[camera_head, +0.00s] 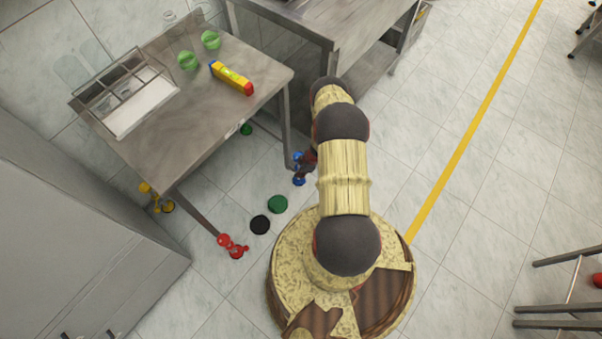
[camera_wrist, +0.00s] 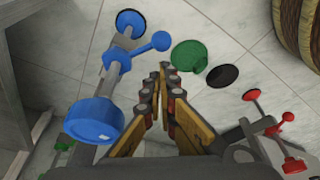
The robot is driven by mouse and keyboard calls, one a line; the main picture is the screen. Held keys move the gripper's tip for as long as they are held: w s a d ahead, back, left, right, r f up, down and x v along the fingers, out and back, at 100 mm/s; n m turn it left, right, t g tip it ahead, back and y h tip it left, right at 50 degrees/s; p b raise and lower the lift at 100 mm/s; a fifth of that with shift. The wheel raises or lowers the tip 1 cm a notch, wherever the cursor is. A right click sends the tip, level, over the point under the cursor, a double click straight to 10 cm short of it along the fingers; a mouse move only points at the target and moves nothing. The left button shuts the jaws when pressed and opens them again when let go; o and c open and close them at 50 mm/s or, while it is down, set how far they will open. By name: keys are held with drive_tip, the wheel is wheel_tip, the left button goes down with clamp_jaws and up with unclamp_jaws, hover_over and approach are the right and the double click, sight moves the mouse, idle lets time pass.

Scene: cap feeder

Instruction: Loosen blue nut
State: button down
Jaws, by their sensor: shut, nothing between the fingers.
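In the wrist view, several blue parts sit along a grey table leg: a large round blue cap (camera_wrist: 93,121), a blue collar (camera_wrist: 116,60) with a ball-ended handle (camera_wrist: 158,41), and a blue foot piece. I cannot tell for sure which one is the blue nut; the collar with the handle looks most like it. In the head view, small blue parts (camera_head: 299,181) show beside my arm at the table's near-right leg. My gripper (camera_wrist: 165,74) is shut and empty, to the right of the blue parts and apart from them. In the head view my arm hides it.
A green cap (camera_head: 278,204) and a black cap (camera_head: 260,225) lie on the floor. Red parts (camera_head: 232,247) and yellow parts (camera_head: 157,199) are at other table legs. The table (camera_head: 210,115) bears a divided tray, green items and a yellow-red block.

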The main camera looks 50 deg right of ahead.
drive_tip(key=b+x, duration=0.2)
drive_tip(key=x, duration=0.3)
drive_tip(key=shift+w+f, duration=0.15)
drive_tip(key=shift+f, duration=0.1)
drive_tip(key=shift+a, duration=0.15)
